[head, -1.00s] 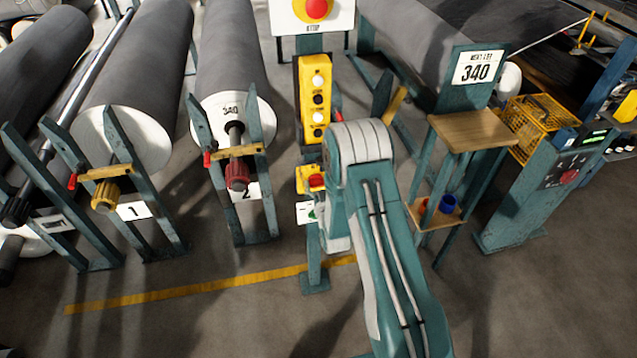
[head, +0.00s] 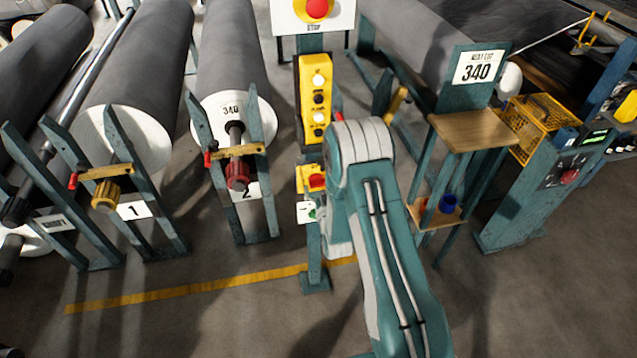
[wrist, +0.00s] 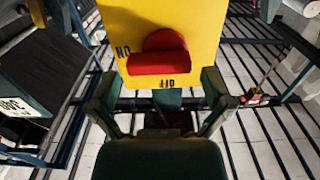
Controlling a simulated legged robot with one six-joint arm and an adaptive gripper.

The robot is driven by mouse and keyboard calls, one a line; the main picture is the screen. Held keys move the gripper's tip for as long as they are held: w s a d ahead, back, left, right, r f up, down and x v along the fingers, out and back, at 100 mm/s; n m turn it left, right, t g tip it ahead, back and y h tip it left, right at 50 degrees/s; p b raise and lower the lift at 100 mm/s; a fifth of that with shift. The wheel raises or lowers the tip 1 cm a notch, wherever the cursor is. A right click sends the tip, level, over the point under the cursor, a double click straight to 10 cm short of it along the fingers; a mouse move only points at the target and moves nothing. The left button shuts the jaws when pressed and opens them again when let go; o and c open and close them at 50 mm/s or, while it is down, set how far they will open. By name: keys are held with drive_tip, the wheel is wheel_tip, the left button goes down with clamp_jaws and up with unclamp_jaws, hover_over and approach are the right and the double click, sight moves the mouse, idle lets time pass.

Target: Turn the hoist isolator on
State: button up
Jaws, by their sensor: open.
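The hoist isolator is a yellow box with a red handle (head: 317,181) on a teal post, just left of my arm in the head view. In the wrist view its yellow face (wrist: 205,22) fills the top middle. Its red handle (wrist: 158,62) lies crosswise there, with black lettering to its left and below it. My gripper (wrist: 160,90) is open, with one finger on each side and the handle between and slightly beyond the tips. I see no clear contact. My arm hides the gripper in the head view.
A yellow button box (head: 317,98) and a red stop button (head: 317,9) sit above on the same post. Grey rolls (head: 135,70) on teal stands are at left. A wooden shelf (head: 470,130) and a yellow basket (head: 540,125) stand at right. The floor in front is clear.

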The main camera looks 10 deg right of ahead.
drive_tip(key=s, duration=1)
drive_tip(key=shift+s, duration=0.15)
